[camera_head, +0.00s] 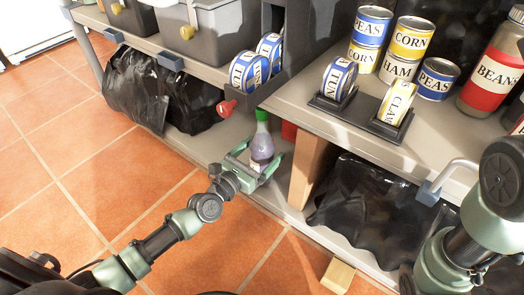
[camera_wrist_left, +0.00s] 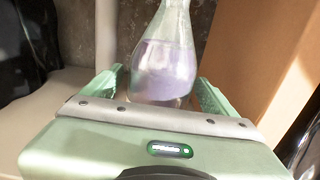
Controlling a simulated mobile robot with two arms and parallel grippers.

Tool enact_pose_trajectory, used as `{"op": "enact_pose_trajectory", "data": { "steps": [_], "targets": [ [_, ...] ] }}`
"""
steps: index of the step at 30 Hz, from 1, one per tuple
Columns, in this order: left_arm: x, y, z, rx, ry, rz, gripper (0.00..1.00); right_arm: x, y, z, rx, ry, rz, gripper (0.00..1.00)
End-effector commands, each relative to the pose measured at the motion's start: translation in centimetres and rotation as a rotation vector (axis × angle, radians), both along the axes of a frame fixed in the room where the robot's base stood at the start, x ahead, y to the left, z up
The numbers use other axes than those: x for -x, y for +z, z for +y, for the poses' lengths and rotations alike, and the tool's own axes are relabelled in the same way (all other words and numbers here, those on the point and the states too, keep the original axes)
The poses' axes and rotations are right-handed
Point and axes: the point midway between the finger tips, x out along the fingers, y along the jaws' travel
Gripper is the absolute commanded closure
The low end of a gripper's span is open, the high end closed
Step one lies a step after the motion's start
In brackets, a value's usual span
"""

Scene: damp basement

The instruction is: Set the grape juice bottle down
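The grape juice bottle (camera_head: 262,147) is clear, with purple juice and a green cap, and is roughly upright at the lower shelf (camera_head: 205,146). It also shows in the left wrist view (camera_wrist_left: 166,65), with its cap out of frame. My left gripper (camera_head: 257,158) reaches in from the front, with one finger on each side of the bottle. In the left wrist view the fingers (camera_wrist_left: 160,88) stand apart, with gaps beside the glass. The bottle's base is hidden by the gripper, so I cannot tell its contact with the shelf. My right gripper is out of view.
A brown upright panel (camera_head: 306,170) stands just right of the bottle. Black plastic bags (camera_head: 150,88) fill the lower shelf further left, and another (camera_head: 362,215) lies right. The upper shelf (camera_head: 290,98) overhangs, holding several cans. A wooden block (camera_head: 338,276) is at the front.

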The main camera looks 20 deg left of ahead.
Motion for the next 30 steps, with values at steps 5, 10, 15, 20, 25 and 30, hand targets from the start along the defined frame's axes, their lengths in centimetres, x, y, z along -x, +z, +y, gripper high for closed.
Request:
{"op": "enact_pose_trajectory", "data": {
  "steps": [5,10,15,20,25,30],
  "targets": [
    [0.0,0.0,0.0,0.0,0.0,0.0,0.13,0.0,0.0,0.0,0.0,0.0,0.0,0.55],
    [0.3,0.3,0.1,-0.002,0.0,0.002,0.13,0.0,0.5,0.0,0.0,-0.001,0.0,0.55],
    [3.1,0.3,1.2,-0.005,-0.002,0.005,0.13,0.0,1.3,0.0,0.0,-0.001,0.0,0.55],
    [6.5,0.3,2.4,-0.006,-0.003,0.005,0.13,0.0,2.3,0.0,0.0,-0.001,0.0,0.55],
    [9.4,0.4,3.4,-0.002,-0.003,0.003,0.13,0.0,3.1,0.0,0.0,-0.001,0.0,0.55],
    [11.0,0.3,4.0,-0.001,-0.001,0.002,0.13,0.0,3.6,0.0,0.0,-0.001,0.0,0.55]
  ]
}}
